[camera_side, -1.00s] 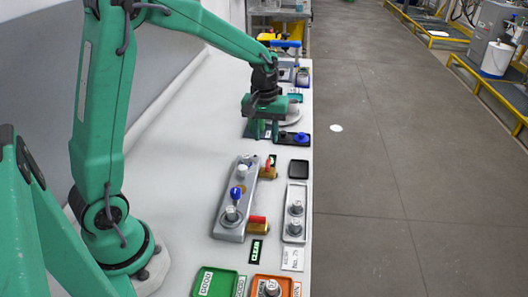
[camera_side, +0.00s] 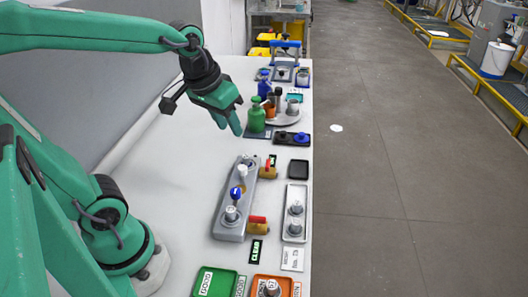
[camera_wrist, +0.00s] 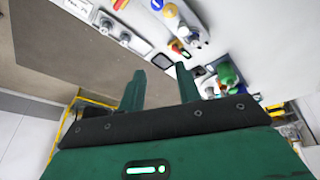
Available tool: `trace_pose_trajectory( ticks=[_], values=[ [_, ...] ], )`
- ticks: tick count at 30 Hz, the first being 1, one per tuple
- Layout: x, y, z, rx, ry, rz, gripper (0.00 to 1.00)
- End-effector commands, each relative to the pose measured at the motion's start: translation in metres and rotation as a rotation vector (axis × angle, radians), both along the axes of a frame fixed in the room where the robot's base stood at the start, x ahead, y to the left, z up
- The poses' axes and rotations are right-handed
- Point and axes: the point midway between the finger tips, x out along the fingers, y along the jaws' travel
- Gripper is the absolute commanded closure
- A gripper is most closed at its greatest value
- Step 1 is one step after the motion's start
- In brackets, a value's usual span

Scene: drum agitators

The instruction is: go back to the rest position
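My gripper (camera_side: 230,122) is raised above the white table (camera_side: 165,170) in the side view, left of a green bottle (camera_side: 256,118) and apart from it. In the wrist view the two green fingers of my gripper (camera_wrist: 161,70) stand apart with nothing between them. The green bottle also shows in the wrist view (camera_wrist: 227,74), right of the fingers. It stands upright on a dark square pad near a round grey tray (camera_side: 284,119) with several small items on it.
A grey fixture block (camera_side: 232,222) with knobs is mid-table. A grey tray (camera_side: 304,190) with two metal parts lies to its right. A green tray (camera_side: 217,283) and an orange tray (camera_side: 285,286) are at the front. The table's left side is clear.

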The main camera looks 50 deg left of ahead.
Motion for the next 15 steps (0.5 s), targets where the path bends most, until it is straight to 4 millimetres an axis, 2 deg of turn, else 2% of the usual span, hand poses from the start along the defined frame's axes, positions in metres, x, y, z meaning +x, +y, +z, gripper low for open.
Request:
trace_pose_trajectory(
  ticks=[9,15],
  values=[
    [-0.046,-0.009,0.005,0.050,-0.097,-0.140,0.66],
    [-0.060,-0.012,0.003,0.069,-0.129,-0.189,0.66]
  ],
)
